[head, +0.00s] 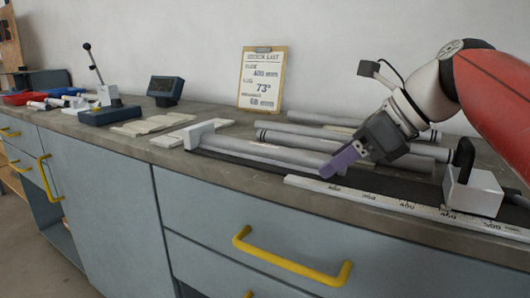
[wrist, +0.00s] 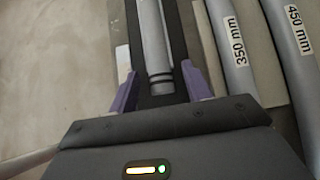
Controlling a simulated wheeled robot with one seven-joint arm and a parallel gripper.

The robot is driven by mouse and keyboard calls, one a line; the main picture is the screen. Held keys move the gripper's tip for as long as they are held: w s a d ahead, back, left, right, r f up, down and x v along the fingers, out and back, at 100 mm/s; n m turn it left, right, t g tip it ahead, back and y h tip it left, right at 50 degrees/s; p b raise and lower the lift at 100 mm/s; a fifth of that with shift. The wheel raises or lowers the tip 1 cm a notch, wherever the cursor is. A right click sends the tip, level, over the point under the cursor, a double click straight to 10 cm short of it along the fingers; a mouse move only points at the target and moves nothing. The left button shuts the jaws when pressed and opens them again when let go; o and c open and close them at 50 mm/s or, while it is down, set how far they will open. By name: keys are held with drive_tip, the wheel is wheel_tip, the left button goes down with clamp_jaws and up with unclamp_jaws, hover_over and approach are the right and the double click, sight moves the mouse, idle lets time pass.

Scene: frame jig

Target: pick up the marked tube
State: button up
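A grey tube (head: 255,149) lies along the black base of the jig in the head view. It also shows in the wrist view (wrist: 153,40), with dark bands near its near end. My gripper (head: 340,160) is over the right part of this tube. In the wrist view its purple fingers (wrist: 160,85) are apart, one on each side of the tube, with a gap on both sides. The fingers hide part of the tube in the head view. Two other tubes are labelled 350 mm (wrist: 231,50) and 450 mm (wrist: 290,40).
A white end block (head: 199,134) stands at the jig's left, and a block with a black handle (head: 473,190) at its right. A ruler (head: 375,204) runs along the front. Another banded tube (head: 300,138) lies behind. A clipboard (head: 263,78) leans on the wall.

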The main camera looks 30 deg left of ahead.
clamp_jaws()
